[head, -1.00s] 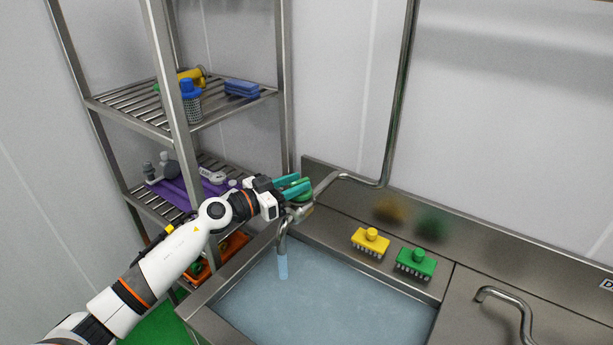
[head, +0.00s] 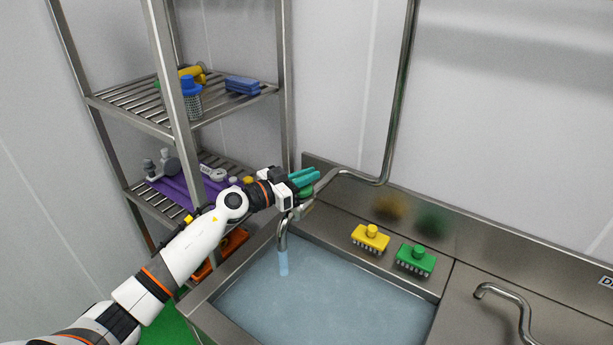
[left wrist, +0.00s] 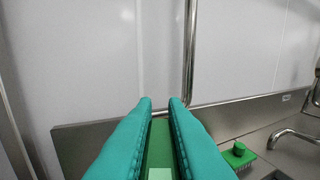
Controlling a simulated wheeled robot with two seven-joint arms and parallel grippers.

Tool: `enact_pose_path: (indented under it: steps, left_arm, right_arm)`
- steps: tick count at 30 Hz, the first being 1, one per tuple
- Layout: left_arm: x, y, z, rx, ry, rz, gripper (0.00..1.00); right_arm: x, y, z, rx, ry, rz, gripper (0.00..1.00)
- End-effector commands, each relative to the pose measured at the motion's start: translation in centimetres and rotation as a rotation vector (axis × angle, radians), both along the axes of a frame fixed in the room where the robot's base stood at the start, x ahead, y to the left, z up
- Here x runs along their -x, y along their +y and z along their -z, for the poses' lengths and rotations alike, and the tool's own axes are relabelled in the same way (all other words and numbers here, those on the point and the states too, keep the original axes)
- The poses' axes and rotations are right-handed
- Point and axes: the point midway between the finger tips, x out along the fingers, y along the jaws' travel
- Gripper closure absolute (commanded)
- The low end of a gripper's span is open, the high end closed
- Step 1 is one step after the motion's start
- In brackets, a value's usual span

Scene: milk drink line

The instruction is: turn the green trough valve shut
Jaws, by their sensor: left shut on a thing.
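The green trough valve (head: 305,193) sits on the pipe behind the left end of the trough. My left gripper (head: 311,178) has its teal fingers shut on it and covers most of it. In the left wrist view, the green valve (left wrist: 159,145) shows between the two fingers. The steel spout (head: 282,232) bends down over the trough, and a blue stream of water (head: 284,264) runs from it. The trough (head: 203,306) holds water. My right gripper is not in view.
A yellow brush (head: 370,239) and a green brush (head: 416,260) stand on the trough's back ledge. A steel rack (head: 176,110) with several items stands close on the left. A second spout (head: 508,297) is at the right. A tall pipe (head: 398,95) runs up the wall.

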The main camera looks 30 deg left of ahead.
Motion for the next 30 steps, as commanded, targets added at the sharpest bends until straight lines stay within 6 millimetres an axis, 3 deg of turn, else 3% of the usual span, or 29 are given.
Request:
enact_pose_path:
  steps: [15,30]
  left_arm:
    - [0.2,-0.2,0.2,-0.002,0.0,0.248,1.0]
    - [0.6,-0.6,0.0,-0.002,-0.001,0.512,1.0]
  right_arm:
    - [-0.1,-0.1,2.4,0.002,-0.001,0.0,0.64]
    - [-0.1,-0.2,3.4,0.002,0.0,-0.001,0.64]
